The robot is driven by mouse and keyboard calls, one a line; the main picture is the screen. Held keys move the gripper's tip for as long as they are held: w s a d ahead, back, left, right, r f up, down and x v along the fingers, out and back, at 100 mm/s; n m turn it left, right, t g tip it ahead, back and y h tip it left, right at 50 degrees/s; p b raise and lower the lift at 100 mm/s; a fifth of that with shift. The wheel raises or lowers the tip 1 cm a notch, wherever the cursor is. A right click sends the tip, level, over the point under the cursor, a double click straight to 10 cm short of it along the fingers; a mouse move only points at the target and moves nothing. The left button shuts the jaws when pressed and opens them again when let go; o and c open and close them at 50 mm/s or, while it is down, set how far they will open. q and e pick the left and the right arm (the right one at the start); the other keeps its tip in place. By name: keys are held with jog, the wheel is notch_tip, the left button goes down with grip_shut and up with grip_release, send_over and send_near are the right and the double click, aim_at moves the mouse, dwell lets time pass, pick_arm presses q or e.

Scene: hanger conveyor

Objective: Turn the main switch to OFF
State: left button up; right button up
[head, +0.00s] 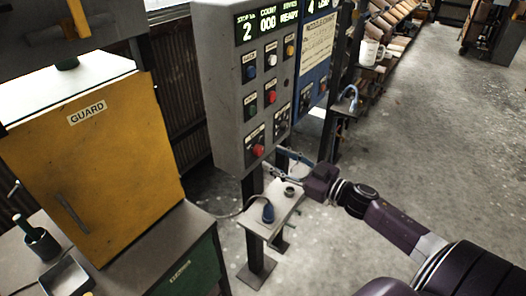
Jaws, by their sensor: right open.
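A grey control box (226,100) stands on a post near the middle of the head view. Its front bears several buttons and dark switch plates. A red knob (258,150) on a dark plate at the lower left of that front looks like the main switch; its lettering and exact turn are too small to read. My right gripper (274,164) reaches in from the right, just below and to the right of the red knob. Its fingers are open and apart from the knob, with nothing seen between them. My left gripper is out of view.
A small shelf (258,221) under the box holds a dark blue corded device (268,213). A yellow guard door (95,165) stands at the left. A blue panel (313,82) is behind the grey box. The floor (430,130) at the right is clear.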

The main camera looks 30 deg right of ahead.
aim_at(261, 152)
jog(key=x, duration=0.3)
jog(key=shift+w+a+p, duration=0.15)
jog(key=shift+w+p, duration=0.2)
jog(key=shift+w, duration=0.05)
jog(key=shift+w+a, duration=0.2)
jog(key=shift+w, duration=0.3)
jog(key=c, duration=1.2)
jog(key=shift+o, duration=0.2)
